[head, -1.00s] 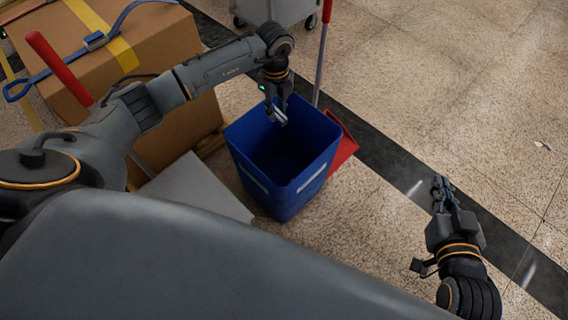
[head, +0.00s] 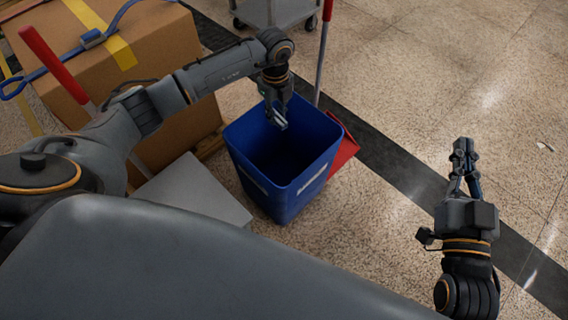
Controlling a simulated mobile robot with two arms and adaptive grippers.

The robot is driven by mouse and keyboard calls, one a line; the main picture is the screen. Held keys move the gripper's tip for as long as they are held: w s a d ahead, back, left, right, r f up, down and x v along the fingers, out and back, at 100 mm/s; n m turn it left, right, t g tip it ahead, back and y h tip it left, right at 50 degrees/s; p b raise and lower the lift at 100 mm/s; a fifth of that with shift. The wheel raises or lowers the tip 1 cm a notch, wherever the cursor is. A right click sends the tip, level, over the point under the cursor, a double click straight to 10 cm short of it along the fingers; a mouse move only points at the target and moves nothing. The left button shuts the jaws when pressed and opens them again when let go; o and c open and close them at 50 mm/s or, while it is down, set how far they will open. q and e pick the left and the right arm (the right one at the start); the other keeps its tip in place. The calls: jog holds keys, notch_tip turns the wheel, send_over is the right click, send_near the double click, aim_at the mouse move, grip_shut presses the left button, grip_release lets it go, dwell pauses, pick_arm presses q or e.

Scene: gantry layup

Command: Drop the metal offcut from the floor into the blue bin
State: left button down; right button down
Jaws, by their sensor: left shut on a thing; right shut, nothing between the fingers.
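The blue bin (head: 302,196) stands upright on the floor in the middle of the head view, with its open top facing up. My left gripper (head: 279,122) is over the back left part of the bin's opening, pointing down. It is shut on the metal offcut (head: 282,125), a small light grey piece at the fingertips, mostly hidden by the fingers. My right gripper (head: 462,148) is shut and empty, above the floor to the right of the bin.
A strapped cardboard box (head: 160,52) stands at the left. A red dustpan (head: 343,150) with a long handle is behind the bin. A grey cart (head: 277,12) is at the back. A small pale scrap (head: 545,146) lies on open floor at the right.

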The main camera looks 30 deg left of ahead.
pick_arm(q)
jog(key=c, duration=1.1)
grip_release()
jog(key=shift+c, duration=0.2)
jog(key=shift+r, duration=0.15)
notch_tip(320, 180, up, 12)
jog(key=shift+f, duration=0.2)
